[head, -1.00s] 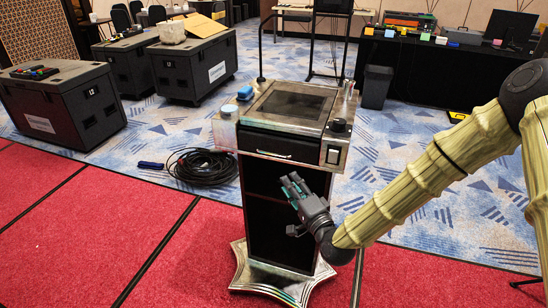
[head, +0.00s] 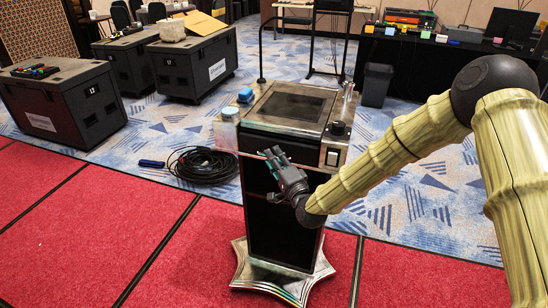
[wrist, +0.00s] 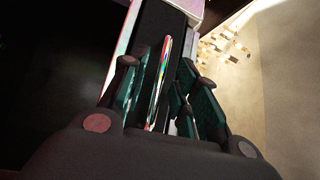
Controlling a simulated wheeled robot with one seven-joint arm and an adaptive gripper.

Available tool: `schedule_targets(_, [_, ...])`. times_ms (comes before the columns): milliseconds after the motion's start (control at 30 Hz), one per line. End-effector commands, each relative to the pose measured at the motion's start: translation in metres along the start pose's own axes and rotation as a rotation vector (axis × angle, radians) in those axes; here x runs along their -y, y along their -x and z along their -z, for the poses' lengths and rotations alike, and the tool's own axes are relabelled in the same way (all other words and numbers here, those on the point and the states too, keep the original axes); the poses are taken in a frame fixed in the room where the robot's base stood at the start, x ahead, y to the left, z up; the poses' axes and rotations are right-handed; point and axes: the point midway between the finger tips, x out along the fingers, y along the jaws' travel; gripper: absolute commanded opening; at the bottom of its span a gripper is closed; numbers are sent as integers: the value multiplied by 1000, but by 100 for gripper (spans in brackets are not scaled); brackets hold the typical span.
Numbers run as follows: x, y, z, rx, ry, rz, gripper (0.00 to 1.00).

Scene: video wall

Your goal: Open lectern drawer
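The lectern (head: 285,215) stands upright in the head view, with a sloped top and a dark column on a star-shaped metal base. Its drawer (head: 262,143) is the dark front just below the top. A thin pale edge crosses the lectern's front there; I cannot tell whether the drawer stands out. My gripper (head: 273,158) is at the drawer front and covers its handle. In the wrist view, a thin shiny bar (wrist: 161,82), apparently the handle, lies between the fingers of my gripper (wrist: 160,95). Gaps show beside the bar, so the fingers look open around it.
A coiled black cable (head: 203,165) lies on the floor to the left. Black cases (head: 62,103) stand farther left. A bin (head: 376,85) stands behind right. The red floor in front is clear.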

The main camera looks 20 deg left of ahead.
Motion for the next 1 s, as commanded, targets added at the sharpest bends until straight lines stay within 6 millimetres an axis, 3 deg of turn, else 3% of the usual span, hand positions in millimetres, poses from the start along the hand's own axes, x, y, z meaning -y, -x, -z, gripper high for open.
schedule_targets(333, [0,-2,0,0,0,0,28])
schedule_targets(500, [0,-2,0,0,0,0,0])
schedule_targets(833, [0,-2,-3,3,-1,0,0])
schedule_targets(1000, [2,2,-27,22,-4,2,0])
